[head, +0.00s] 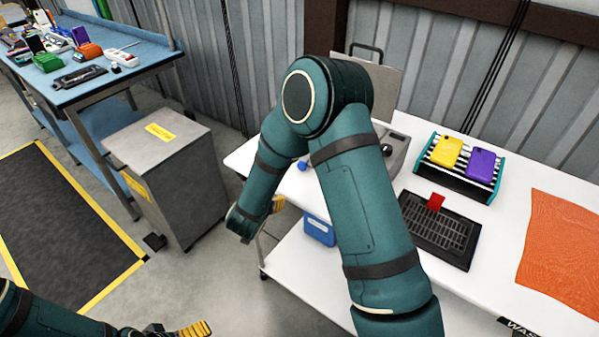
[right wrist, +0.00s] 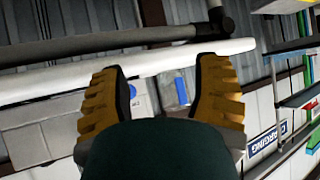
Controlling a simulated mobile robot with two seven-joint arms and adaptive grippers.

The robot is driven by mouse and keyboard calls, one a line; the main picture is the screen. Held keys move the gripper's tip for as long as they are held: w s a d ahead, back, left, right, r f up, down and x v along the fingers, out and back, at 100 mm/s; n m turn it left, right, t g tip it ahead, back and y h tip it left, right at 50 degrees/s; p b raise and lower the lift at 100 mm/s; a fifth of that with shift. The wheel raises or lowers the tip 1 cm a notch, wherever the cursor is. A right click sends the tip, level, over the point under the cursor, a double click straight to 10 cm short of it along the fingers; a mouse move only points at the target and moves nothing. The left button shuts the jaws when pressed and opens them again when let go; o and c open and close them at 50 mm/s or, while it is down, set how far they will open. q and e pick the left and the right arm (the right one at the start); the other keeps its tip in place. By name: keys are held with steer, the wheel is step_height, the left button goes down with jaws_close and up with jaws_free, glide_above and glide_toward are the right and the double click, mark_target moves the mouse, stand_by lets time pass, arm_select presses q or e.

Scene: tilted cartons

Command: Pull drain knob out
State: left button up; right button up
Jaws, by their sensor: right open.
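A grey machine (head: 397,148) stands on the white table, mostly hidden behind my right arm. A small blue knob (head: 302,166) shows at its left, near the table edge; I take it to be the drain knob, but cannot be sure. My right gripper (head: 276,204) is beside the table's left edge, apart from the blue knob and lower in the picture. In the right wrist view its yellow fingers (right wrist: 160,75) are spread with nothing held between them. My left gripper (head: 192,330) is at the bottom edge, partly cut off, far from the table.
A blue container (head: 320,230) is below the white tabletop (head: 415,185). A black grate tray (head: 440,232) with a red piece, a rack (head: 455,180) with yellow and purple cases, and an orange cloth (head: 562,240) lie right. A grey cabinet (head: 175,185) stands left; floor between is clear.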

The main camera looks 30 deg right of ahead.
mark_target(300, 166)
steer(key=d+r+m+g+h+b, duration=0.2)
steer(key=d+r+m+g+h, duration=0.15)
steer(key=r+m+h, duration=0.2)
steer(key=shift+n, duration=0.45)
steer(key=x, duration=0.4)
steer(key=r+b+x, duration=0.1)
steer(key=x, duration=0.3)
steer(key=b+x, duration=0.1)
steer(key=x, duration=0.4)
steer(key=shift+w+d+r, duration=0.2)
steer(key=shift+w+d, duration=0.05)
steer(key=shift+d, duration=0.1)
steer(key=shift+h, duration=0.35)
jaws_close()
